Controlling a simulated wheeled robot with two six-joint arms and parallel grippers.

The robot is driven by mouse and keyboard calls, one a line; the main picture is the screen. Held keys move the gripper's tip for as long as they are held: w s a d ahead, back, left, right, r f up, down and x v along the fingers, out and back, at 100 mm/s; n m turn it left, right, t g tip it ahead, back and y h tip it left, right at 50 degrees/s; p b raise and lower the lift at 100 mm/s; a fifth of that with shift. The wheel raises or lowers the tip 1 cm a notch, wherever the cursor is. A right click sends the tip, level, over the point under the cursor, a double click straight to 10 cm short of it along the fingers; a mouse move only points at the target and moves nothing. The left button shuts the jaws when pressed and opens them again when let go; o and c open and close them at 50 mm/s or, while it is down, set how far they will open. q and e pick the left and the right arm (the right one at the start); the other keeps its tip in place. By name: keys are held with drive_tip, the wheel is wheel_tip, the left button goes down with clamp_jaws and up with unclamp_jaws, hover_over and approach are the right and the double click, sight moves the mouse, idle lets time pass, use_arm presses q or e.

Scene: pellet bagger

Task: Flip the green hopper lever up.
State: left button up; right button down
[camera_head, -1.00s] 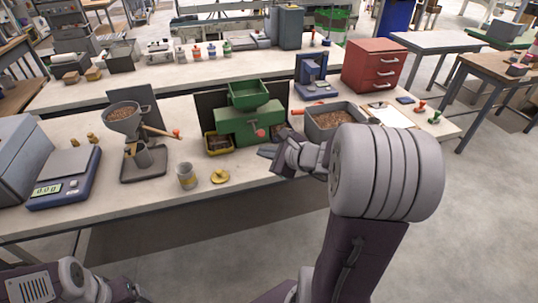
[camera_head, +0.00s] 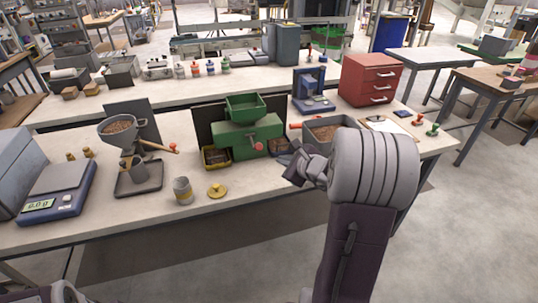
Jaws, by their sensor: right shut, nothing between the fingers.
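The green hopper machine (camera_head: 240,138) stands on the bench with an open green hopper (camera_head: 245,105) on top. A lever with a pinkish-red knob (camera_head: 258,147) is at its front, low on the green body; its rod is too small to read clearly. My right gripper (camera_head: 291,179) is shut and empty, in front and to the right of the machine, apart from the knob in the picture. My left gripper is out of view; only a bit of my left arm shows at the bottom left.
A pellet tray (camera_head: 322,124) stands right of the machine, behind my right wrist. A grey funnel stand (camera_head: 140,178) with a red-tipped wooden handle is to the left. A metal cup (camera_head: 182,192) and yellow lid (camera_head: 217,191) sit near the front edge. A scale (camera_head: 62,195) is far left.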

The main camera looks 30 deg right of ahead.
drive_tip(key=w, duration=0.1)
drive_tip(key=w+a+p, duration=0.1)
drive_tip(key=w, duration=0.1)
drive_tip(key=w+a, duration=0.1)
drive_tip(key=w, duration=0.1)
drive_tip(key=shift+w+a+r, duration=0.1)
drive_tip(key=shift+a+r, duration=0.05)
drive_tip(key=shift+r, duration=0.15)
